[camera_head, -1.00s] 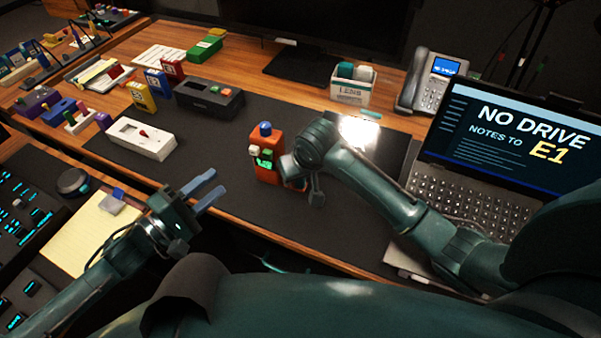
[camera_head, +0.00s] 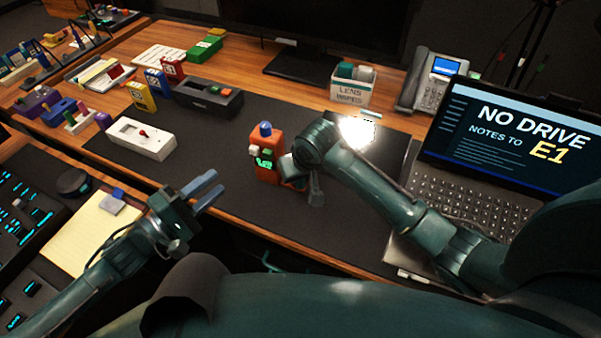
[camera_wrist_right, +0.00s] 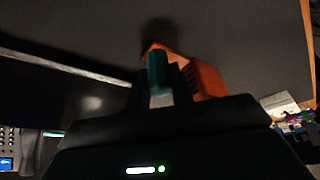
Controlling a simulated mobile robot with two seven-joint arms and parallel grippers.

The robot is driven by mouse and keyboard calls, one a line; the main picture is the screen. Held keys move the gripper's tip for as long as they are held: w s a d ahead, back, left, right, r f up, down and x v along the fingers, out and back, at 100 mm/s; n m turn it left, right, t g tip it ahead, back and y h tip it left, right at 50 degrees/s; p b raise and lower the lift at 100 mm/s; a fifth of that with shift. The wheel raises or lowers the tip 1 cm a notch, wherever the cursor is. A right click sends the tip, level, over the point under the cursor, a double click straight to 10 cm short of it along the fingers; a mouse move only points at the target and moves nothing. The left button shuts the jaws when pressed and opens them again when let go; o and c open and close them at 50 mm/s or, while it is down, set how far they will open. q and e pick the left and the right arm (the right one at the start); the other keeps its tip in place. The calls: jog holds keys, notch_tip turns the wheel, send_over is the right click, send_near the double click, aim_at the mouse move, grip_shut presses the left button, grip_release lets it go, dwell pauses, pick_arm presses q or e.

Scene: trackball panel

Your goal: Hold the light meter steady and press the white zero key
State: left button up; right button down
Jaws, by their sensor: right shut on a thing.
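The light meter is an orange box (camera_head: 265,173) standing upright on the dark desk mat, with a blue dome on top and a lit green display. A small white key (camera_head: 254,150) shows on its upper left, beside a green one. My right gripper (camera_head: 288,178) is shut on the meter from its right side; its fingers are mostly hidden in the head view.
A lens wipes box (camera_head: 350,92), a phone (camera_head: 432,82) and a laptop (camera_head: 480,180) stand at the right.

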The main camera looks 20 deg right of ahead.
pick_arm(q)
grip_shut()
dwell(1.5)
